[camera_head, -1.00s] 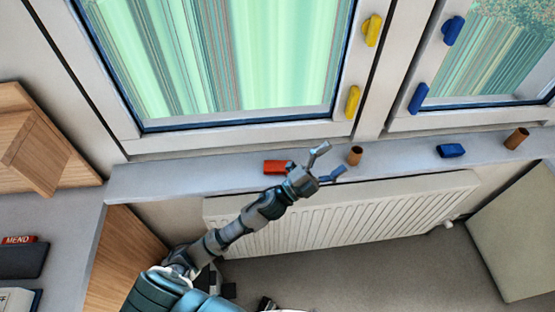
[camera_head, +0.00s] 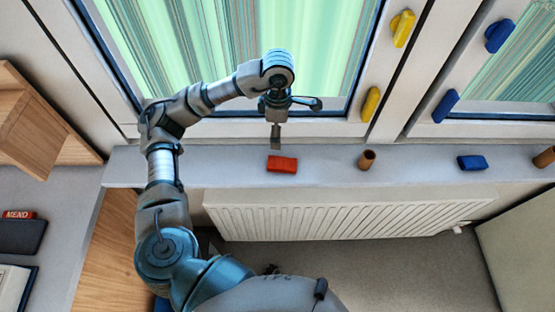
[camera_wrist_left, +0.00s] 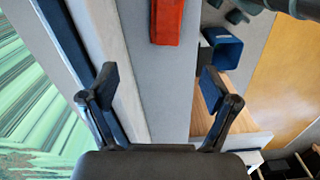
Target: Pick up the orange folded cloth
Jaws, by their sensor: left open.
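The orange folded cloth (camera_head: 282,164), a small red-orange block shape, lies on the grey windowsill (camera_head: 220,172) below the large window. In the left wrist view the cloth (camera_wrist_left: 167,20) shows at the top, ahead of and between the fingers, apart from them. My left gripper (camera_head: 290,120) is above and behind the cloth, in front of the window's lower frame, with one finger pointing down towards it. In the left wrist view the gripper (camera_wrist_left: 160,80) is open with nothing between its fingers. My right gripper is not in view.
A brown cylinder (camera_head: 367,160) and a blue folded item (camera_head: 471,162) stand farther right on the sill. Yellow (camera_head: 370,104) and blue (camera_head: 445,106) handles stick out from the window frames. A white radiator (camera_head: 340,212) is below. The sill beside the cloth is clear.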

